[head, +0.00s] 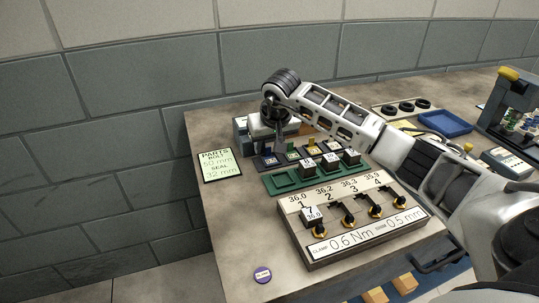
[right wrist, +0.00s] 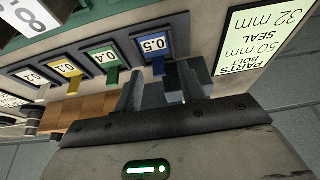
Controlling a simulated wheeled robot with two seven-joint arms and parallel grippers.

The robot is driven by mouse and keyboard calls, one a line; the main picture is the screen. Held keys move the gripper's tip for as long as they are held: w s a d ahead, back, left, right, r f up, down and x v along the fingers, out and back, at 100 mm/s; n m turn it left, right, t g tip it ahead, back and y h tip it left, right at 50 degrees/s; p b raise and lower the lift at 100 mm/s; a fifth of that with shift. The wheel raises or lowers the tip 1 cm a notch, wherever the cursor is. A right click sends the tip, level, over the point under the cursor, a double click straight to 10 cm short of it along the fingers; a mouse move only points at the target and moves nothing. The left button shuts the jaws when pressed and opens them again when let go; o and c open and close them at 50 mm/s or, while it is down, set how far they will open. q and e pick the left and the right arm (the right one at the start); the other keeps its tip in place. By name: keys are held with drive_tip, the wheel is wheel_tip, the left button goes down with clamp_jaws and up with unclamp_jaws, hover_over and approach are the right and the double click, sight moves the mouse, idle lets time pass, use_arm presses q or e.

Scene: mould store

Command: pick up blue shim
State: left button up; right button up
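The blue shim (right wrist: 158,67) is in the right wrist view, a small blue tab at the dark slot marked 0.5, at the end of a row. In the head view its slot (head: 267,161) is at the left end of the row, just below my right gripper (head: 278,147). In the right wrist view my right gripper (right wrist: 163,90) is open, with its two fingers apart and pointing towards the blue tab. Whether the fingers touch the tab I cannot tell. My left gripper is not in view.
Green (right wrist: 108,78) and yellow (right wrist: 73,84) shims sit beside the blue one. A parts card (head: 220,164) lies to the left. A green tray (head: 285,183) with blocks and a clamp fixture (head: 310,264) stand in front. A wall is behind the bench.

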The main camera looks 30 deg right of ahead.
sight(270, 158)
clamp_jaws()
drive_tip(key=shift+r, duration=0.6)
drive_tip(key=shift+w+b+v, duration=0.25)
drive_tip(key=shift+b+v, duration=0.3)
drive_tip(key=shift+v, duration=0.7)
drive_tip(key=s+a+r+b, duration=0.2)
drive_tip(key=s+r, duration=0.7)
drive_tip(key=s, duration=0.4)
drive_tip(key=shift+s+r, duration=0.25)
drive_tip(key=shift+r, duration=0.05)
